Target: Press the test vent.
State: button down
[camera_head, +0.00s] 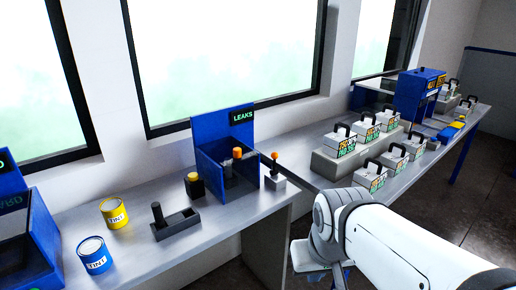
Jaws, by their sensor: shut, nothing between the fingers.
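No thing in view carries a readable label "test vent". A yellow round button on a dark block (194,186) stands on the bench, left of a blue open-fronted box (222,135) with a "LEAKS" sign (242,116). An orange-capped part (237,154) shows inside the box. An orange-knobbed lever (275,168) on a pale base stands right of it. My gripper (338,277) is small and partly hidden below my white arm at the lower right, shut and empty. It is off the bench's front edge, apart from the button, box and lever.
A dark tray with an upright handle (175,222), a yellow tin (114,213) and a blue tin (94,255) stand at left. Several handled cases (340,140) fill the right bench, with a blue machine (417,95) beyond. Floor (490,190) shows at right.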

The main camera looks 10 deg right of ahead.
aim_at(274, 156)
jog(key=u, duration=0.25)
jog(key=i, duration=1.15)
jog(key=z, duration=0.4)
